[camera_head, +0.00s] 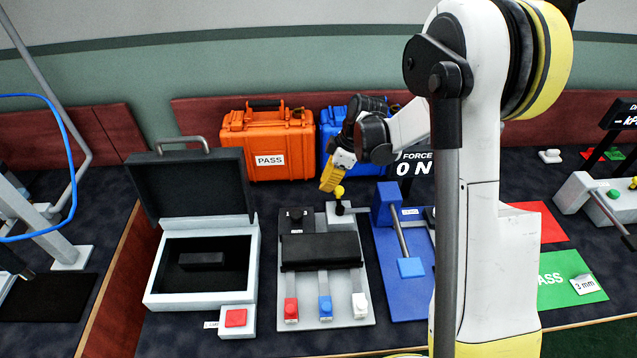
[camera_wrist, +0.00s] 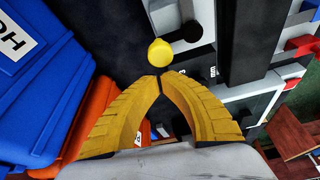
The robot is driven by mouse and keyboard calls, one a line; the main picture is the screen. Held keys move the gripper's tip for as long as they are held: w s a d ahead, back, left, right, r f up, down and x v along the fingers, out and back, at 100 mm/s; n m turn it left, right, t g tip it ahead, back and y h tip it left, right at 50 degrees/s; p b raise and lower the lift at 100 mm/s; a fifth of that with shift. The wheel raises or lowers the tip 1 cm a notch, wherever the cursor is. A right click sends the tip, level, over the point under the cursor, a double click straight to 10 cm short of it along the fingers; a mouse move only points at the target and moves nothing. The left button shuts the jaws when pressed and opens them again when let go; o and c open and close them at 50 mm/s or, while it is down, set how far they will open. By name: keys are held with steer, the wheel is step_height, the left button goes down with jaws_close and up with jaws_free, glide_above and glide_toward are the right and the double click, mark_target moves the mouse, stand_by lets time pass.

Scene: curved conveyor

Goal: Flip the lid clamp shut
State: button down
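A yellow ball knob (camera_head: 339,191) stands on a dark lever at the back right of a grey board (camera_head: 350,315). It looks like the clamp's handle, but I cannot make out the clamp's mechanism. In the wrist view the yellow knob (camera_wrist: 160,53) is just beyond the fingertips. My gripper (camera_head: 327,187) has yellow fingers and points down just left of the knob. In the wrist view my gripper (camera_wrist: 160,78) has its fingertips together, with nothing between them. A black bar-shaped cover (camera_head: 321,251) lies across the board's middle. Whether the fingers touch the knob is unclear.
An open grey case (camera_head: 152,283) with its black lid raised stands left of the board. An orange case (camera_head: 268,145) and a blue case (camera_head: 330,125) stand behind. A blue fixture with a lever (camera_head: 411,267) is close on the right. Red, blue and white plugs line the board's front.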

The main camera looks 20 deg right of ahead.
steer(key=shift+s+d, duration=0.1)
steer(key=shift+d, duration=0.05)
steer(key=shift+d+m+t, duration=0.4)
steer(key=shift+d+m, duration=0.3)
steer(key=shift+m, duration=0.6)
steer(key=s+d+m+t+h+b, duration=0.1)
steer(key=s+d+m+h, duration=0.3)
steer(key=m, duration=0.9)
steer(key=shift+s+d+t, duration=0.2)
steer(key=shift+d+t, duration=0.2)
steer(key=shift+d, duration=1)
steer(key=shift+s, duration=0.1)
